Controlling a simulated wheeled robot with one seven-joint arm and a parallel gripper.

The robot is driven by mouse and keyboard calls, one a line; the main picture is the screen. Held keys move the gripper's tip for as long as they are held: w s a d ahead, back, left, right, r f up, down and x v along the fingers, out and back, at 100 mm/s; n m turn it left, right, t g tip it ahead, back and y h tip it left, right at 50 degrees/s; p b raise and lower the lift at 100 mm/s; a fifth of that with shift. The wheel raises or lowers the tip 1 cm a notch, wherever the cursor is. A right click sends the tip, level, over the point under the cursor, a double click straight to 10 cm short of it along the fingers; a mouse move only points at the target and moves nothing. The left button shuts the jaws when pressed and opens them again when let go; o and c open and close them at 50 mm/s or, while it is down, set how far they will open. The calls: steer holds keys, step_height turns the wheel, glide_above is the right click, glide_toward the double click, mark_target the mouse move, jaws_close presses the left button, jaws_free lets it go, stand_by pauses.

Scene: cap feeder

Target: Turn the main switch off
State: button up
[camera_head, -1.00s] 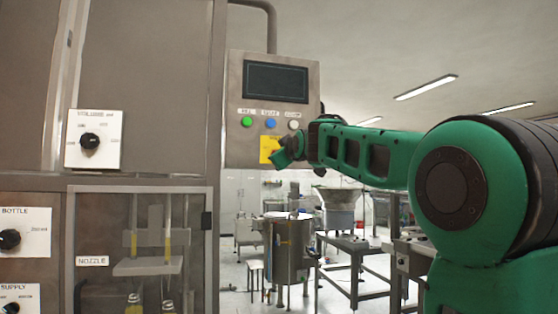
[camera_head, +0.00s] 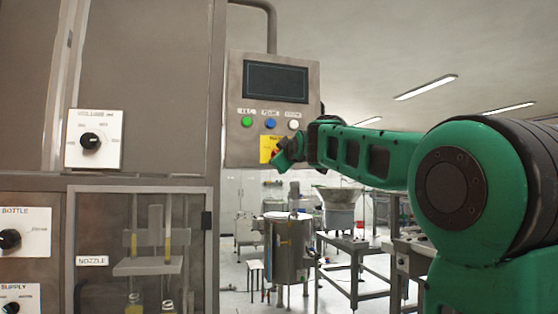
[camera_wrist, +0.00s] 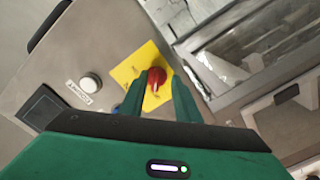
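The main switch is a red rotary knob (camera_wrist: 156,75) on a yellow plate (camera_wrist: 134,72), low on the grey control panel (camera_wrist: 60,60). In the head view, the knob (camera_head: 276,153) shows only partly beside my gripper (camera_head: 287,154), and the yellow plate (camera_head: 265,146) is partly covered. In the wrist view, the two green fingers of my gripper (camera_wrist: 160,80) stand apart, one on each side of the knob. A small gap shows at the right finger; contact at the left finger cannot be told. The knob's exact setting is unclear.
Green (camera_head: 247,122), blue (camera_head: 270,123) and white (camera_head: 293,124) buttons sit in a row above the plate, under a dark screen (camera_head: 275,82). A machine cabinet (camera_head: 150,80) stands at the left. A steel tank (camera_head: 290,245) and tables are behind.

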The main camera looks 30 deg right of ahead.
steer(key=shift+s+r, duration=0.1)
steer(key=shift+r, duration=0.05)
steer(key=v, duration=1)
steer(key=shift+s, duration=0.25)
steer(key=shift+a, duration=0.1)
